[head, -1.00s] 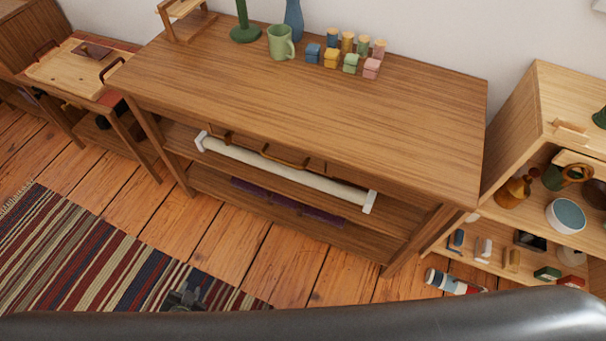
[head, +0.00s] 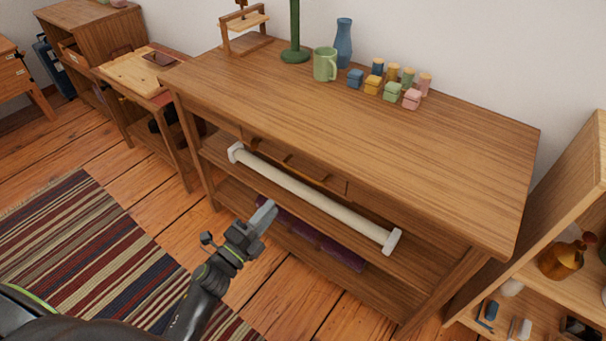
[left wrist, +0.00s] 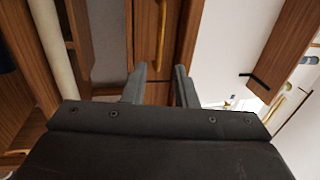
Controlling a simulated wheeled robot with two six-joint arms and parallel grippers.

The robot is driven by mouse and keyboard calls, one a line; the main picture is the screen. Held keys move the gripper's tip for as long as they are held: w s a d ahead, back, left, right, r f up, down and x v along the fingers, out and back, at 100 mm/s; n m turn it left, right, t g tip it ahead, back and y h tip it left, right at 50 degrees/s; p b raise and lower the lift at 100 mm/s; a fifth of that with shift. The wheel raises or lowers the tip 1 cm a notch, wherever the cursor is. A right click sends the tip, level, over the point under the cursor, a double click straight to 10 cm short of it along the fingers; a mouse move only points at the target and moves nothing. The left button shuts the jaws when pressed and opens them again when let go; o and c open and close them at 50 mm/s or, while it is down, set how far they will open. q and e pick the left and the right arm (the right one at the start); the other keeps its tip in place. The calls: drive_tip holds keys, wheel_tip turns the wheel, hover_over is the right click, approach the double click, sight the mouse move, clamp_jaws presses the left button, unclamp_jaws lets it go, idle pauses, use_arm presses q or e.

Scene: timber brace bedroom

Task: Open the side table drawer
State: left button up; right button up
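The wooden side table (head: 420,145) stands against the wall. Its drawer front (head: 338,184) sits under the top and looks shut, with a curved brass-brown handle (head: 305,174). The handle (left wrist: 162,30) also shows in the left wrist view. A cream bar (head: 315,198) with white end caps runs across below and in front of the drawer in the head view. My left gripper (head: 268,212) is in front of the table, lower than the handle and apart from it. Its two fingers (left wrist: 160,86) are spread and empty. My right gripper is not in view.
A green mug (head: 325,64), blue vase (head: 344,42), green stand (head: 295,40) and several small jars stand on the tabletop. Purple items (head: 320,243) lie on the lower shelf. A shelf unit (head: 545,200) stands at right. A striped rug (head: 90,240) covers the floor at left.

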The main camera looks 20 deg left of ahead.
sight(301, 174)
use_arm(q)
drive_tip(key=x, duration=1.3)
drive_tip(key=shift+w, duration=0.15)
drive_tip(key=shift+c, duration=0.4)
clamp_jaws()
